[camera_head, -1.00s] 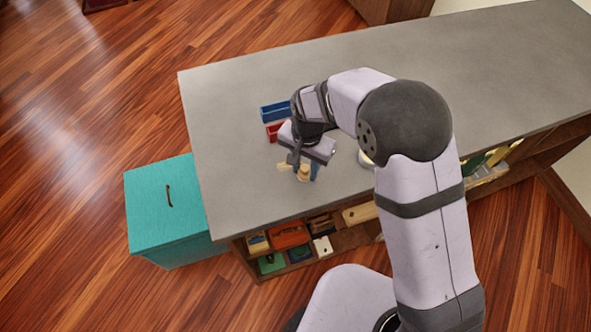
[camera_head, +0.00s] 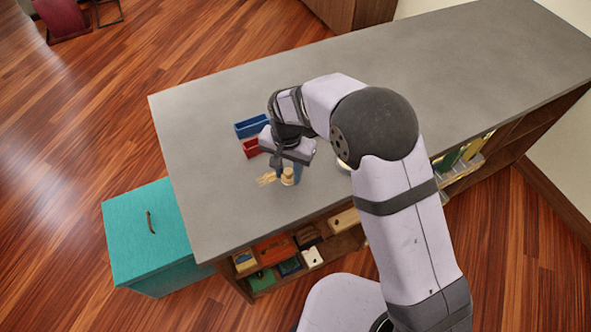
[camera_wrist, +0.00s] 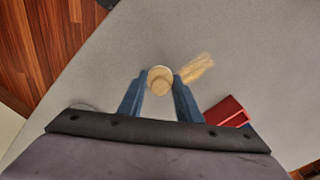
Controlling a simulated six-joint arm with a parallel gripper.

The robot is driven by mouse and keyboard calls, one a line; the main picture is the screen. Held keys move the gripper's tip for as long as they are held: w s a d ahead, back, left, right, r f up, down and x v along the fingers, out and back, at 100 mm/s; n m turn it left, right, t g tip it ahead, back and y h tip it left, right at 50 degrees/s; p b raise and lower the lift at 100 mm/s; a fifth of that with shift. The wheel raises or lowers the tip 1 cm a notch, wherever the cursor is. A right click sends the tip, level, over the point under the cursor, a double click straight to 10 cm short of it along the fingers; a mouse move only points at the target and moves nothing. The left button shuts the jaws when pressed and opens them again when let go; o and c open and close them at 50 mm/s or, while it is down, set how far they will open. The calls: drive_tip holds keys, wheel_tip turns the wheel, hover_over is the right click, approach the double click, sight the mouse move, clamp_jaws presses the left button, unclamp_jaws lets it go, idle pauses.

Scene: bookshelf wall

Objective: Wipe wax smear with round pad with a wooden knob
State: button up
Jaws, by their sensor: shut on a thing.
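The round pad with a wooden knob (camera_wrist: 160,79) is between my blue fingertips in the wrist view, and my gripper (camera_wrist: 159,92) is shut on it. It also shows in the head view (camera_head: 287,177) below my gripper (camera_head: 286,170), low at the grey counter top. The wax smear (camera_wrist: 197,68) is a tan, streaky patch on the counter just right of the pad in the wrist view. In the head view the smear (camera_head: 266,180) lies just left of the pad. My fingers hide part of the pad, and whether it touches the counter is hard to tell.
A blue bin (camera_head: 251,126) and a red bin (camera_head: 251,148) stand on the counter (camera_head: 210,190) behind the smear. A pale round thing (camera_head: 343,163) is partly hidden by my arm. A teal chest (camera_head: 150,240) stands beside the counter's left end. The counter's front left is clear.

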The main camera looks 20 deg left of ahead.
sight(257, 185)
drive_tip(key=shift+s+a, duration=3.15)
drive_tip(key=shift+a, duration=0.1)
drive_tip(key=shift+w+a, duration=0.5)
drive_tip(key=shift+w, duration=0.4)
drive_tip(key=shift+w+d, duration=3.7)
drive_tip(key=shift+d, duration=0.1)
drive_tip(key=shift+w+d+r+p, duration=0.15)
drive_tip(key=shift+w+r+p, duration=0.05)
drive_tip(key=shift+p, duration=0.3)
wheel_tip(257, 185, up, 8)
drive_tip(key=p, duration=0.5)
drive_tip(key=shift+f, duration=0.15)
drive_tip(key=shift+f, duration=0.1)
